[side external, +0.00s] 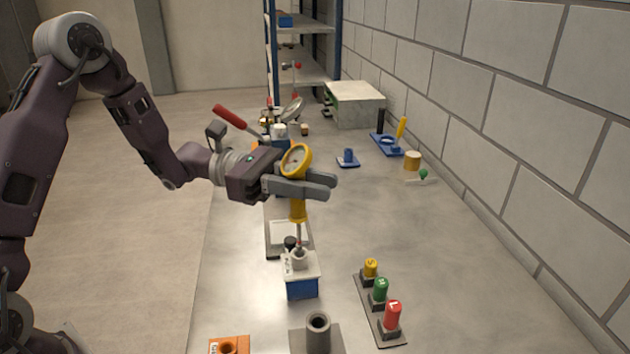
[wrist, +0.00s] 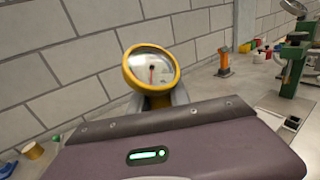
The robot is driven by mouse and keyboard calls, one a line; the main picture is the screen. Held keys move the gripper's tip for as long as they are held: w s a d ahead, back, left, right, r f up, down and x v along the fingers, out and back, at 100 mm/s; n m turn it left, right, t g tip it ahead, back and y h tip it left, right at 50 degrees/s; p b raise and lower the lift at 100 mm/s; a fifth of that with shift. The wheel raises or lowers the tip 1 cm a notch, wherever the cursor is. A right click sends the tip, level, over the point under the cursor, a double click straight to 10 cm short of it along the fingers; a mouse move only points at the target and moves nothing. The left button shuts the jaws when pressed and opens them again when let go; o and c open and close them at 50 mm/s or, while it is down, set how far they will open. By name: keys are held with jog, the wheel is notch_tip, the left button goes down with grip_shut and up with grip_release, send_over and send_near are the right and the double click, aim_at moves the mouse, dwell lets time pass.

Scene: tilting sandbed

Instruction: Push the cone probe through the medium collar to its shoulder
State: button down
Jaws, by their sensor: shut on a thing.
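The cone probe (side external: 297,210) has a yellow handle, a round dial (side external: 296,160) on top and a thin grey shaft below. My gripper (side external: 325,187) is shut on it just below the dial, and the probe hangs about upright. The dial also faces the wrist view (wrist: 152,68). The shaft reaches down to a light grey collar (side external: 299,259) on a white-topped blue box (side external: 301,286). The lower tip is hidden at the collar, so I cannot tell how deep it is. The collar's size cannot be read.
Yellow (side external: 371,267), green (side external: 380,289) and red (side external: 393,315) capped pieces stand in a rack right of the box. A grey tube (side external: 318,325) and an orange block (side external: 230,345) stand in front.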

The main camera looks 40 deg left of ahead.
jog(key=shift+f, duration=4.1)
dwell(0.8)
